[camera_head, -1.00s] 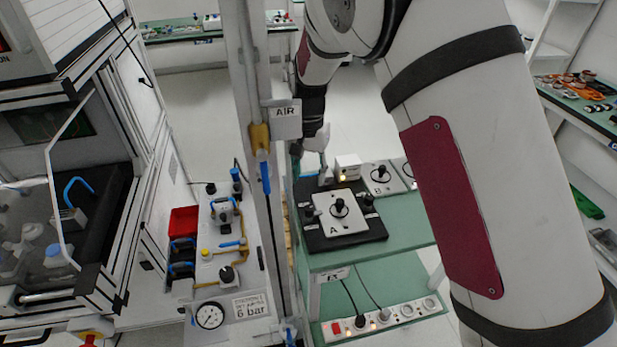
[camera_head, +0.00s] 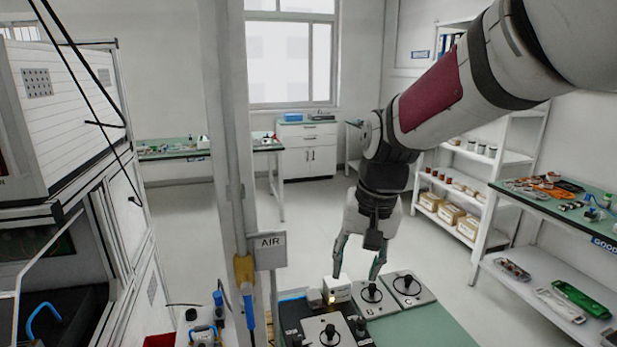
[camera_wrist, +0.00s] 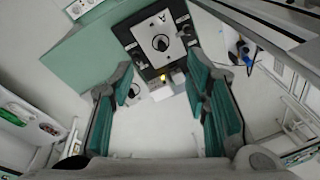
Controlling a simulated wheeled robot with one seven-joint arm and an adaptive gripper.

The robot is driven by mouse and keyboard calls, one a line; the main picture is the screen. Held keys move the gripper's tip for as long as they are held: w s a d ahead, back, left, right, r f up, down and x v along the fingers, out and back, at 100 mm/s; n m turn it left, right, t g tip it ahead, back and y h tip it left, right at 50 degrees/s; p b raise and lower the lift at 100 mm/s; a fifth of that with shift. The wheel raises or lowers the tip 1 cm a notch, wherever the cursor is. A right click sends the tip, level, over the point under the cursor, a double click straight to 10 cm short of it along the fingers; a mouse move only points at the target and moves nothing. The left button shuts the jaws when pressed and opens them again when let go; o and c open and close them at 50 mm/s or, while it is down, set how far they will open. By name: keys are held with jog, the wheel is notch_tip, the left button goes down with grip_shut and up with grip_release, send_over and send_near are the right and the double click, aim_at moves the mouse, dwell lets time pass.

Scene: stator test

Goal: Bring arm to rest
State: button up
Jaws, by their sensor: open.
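My gripper (camera_head: 357,268) hangs pointing down at the far edge of the green-topped stand (camera_head: 425,325), above or behind the control boxes; the exact gap is hard to tell. Its fingers are spread apart with nothing between them. In the wrist view my gripper (camera_wrist: 165,108) also shows open, its green-padded fingers on both sides of bare floor, the small white box and the plate marked A. My arm reaches in from the upper right in the head view.
On the stand are the plate marked A (camera_head: 318,326), a small white box (camera_head: 338,288) with a yellow light, and two more knob plates. The AIR post (camera_head: 232,180) stands close at left. A shelf rack (camera_head: 478,185) and workbench (camera_head: 552,200) are at right. Open floor lies behind.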

jog(key=s+d+r+t, duration=0.1)
jog(key=s+d, duration=0.2)
jog(key=s, duration=0.4)
jog(key=s+d+r+n+t+h, duration=0.1)
jog(key=s+d+r, duration=0.1)
jog(key=s+d, duration=0.2)
jog(key=s+d+r+n+t, duration=0.1)
jog(key=s+d+r, duration=0.1)
jog(key=s, duration=0.8)
jog(key=shift+s+d, duration=0.3)
jog(key=shift+d, duration=0.6)
jog(key=shift+a+r, duration=0.1)
